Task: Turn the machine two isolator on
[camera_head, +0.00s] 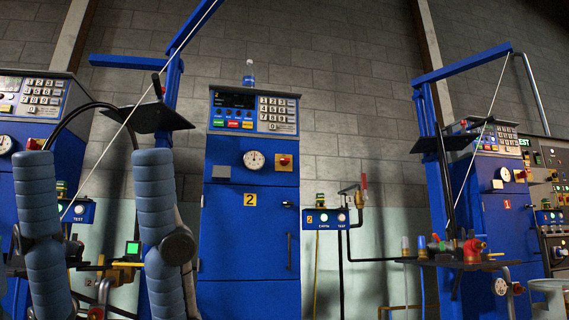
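Machine two is the tall blue cabinet (249,240) in the middle, with a yellow "2" label (249,199) on its front. Its isolator appears to be the small red knob on a yellow plate (284,161), at the upper right of the cabinet front, right of the round white gauge (255,160). The knob is too small to tell which way it is turned. Nothing touches it. No gripper fingers show in this view, so I cannot see where either gripper is or what it holds.
Blue padded segments with black joints cover the lower left; I cannot tell whether they are mine. A blue control box (329,219) and a red-handled valve (363,188) are right of machine two. Machine one (509,235) stands at the right, behind a cluttered shelf (455,261).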

